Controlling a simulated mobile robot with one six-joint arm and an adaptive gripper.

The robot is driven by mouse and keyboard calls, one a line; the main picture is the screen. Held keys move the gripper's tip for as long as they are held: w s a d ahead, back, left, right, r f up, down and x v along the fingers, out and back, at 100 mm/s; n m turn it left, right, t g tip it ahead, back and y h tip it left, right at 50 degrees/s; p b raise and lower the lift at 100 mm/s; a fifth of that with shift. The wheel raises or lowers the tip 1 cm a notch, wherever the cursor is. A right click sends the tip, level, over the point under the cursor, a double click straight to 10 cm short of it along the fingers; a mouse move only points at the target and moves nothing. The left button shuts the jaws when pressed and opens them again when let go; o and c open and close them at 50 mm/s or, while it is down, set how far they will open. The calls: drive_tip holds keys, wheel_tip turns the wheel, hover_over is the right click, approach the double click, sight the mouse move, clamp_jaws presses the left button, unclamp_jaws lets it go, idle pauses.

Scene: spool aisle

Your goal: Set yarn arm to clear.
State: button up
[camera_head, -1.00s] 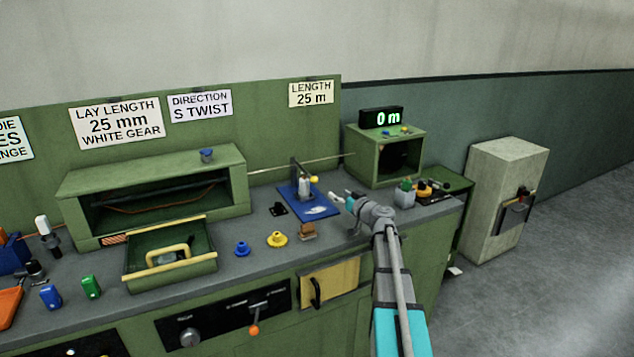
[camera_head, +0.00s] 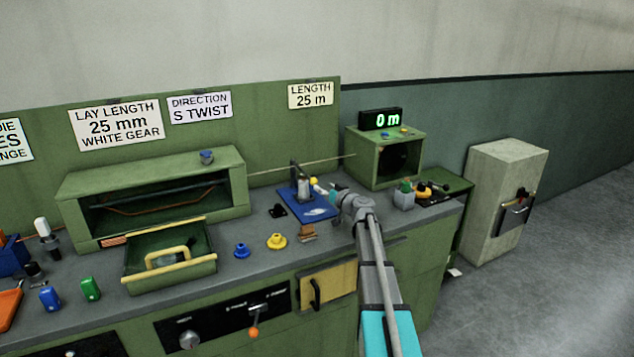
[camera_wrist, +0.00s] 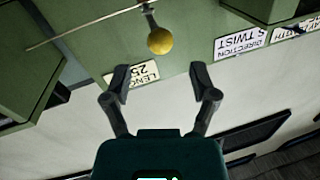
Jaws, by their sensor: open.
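The yarn arm shows as a small lever with a yellow ball knob (camera_head: 314,181) on an upright post (camera_head: 295,176) above a blue base plate (camera_head: 308,211). My gripper (camera_head: 325,190) is just right of the knob in the head view, its tip close to it. In the wrist view the yellow knob (camera_wrist: 160,41) hangs on a thin grey rod ahead of the fingers. My gripper (camera_wrist: 159,82) is open there, with nothing between its fingers.
A green box with a display reading 0 m (camera_head: 381,118) stands right of the post. A thin rod (camera_head: 300,164) runs behind the post. Blue and yellow flanged pieces (camera_head: 277,241) and an open drawer (camera_head: 170,262) lie left. A grey cup (camera_head: 404,199) stands right.

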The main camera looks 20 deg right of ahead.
sight(316, 182)
drive_tip(key=shift+x, duration=3.15)
drive_tip(key=shift+c, duration=0.2)
